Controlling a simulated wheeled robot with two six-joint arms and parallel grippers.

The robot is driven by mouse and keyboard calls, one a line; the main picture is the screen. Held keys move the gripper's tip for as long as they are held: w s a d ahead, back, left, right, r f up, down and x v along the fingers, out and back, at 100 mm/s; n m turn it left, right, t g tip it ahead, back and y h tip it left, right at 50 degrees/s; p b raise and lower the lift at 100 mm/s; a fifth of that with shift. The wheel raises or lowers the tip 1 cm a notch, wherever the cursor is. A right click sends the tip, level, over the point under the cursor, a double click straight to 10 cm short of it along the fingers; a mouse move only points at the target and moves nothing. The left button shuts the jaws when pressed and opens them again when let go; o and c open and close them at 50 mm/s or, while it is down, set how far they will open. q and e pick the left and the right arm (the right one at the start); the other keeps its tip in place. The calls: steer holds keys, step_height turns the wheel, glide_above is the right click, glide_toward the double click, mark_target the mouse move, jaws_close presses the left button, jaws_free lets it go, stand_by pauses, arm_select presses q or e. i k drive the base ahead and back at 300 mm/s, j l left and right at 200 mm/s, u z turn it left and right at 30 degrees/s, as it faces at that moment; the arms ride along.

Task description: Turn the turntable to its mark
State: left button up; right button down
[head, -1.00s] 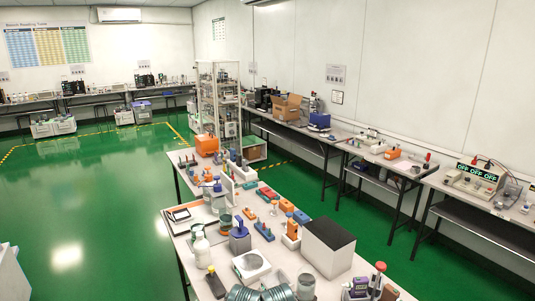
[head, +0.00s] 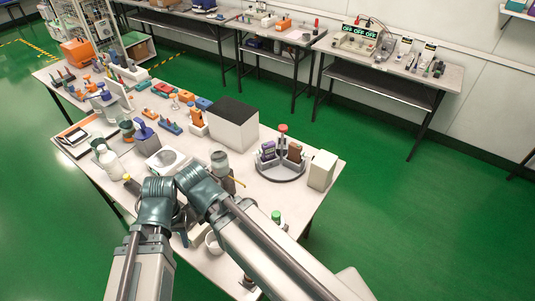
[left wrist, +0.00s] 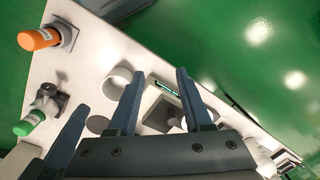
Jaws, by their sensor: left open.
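The turntable (head: 281,174) is a dark round base on the near right part of the table in the head view. It carries a red-topped post in the middle, with a purple block, a brown block and grey holders around it. I cannot make out its mark. My left gripper (head: 187,236) is low over the table's near edge, left of the turntable and apart from it, partly hidden by my arm links. In the left wrist view its two fingers (left wrist: 157,84) are spread and empty, and the turntable does not clearly show there. My right gripper cannot be seen.
A white box with a black top (head: 233,124) stands behind the turntable, and a cream box (head: 321,170) stands right beside it. A white cup (left wrist: 117,82), an orange-capped bottle (left wrist: 40,38) and a green-capped bottle (left wrist: 28,123) lie near the left gripper. Green floor is clear at right.

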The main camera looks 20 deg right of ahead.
mark_target(280, 168)
steer(key=k+l+z, duration=0.1)
steer(key=l+z, duration=0.65)
steer(key=i+l+z, duration=0.1)
steer(key=l, duration=0.2)
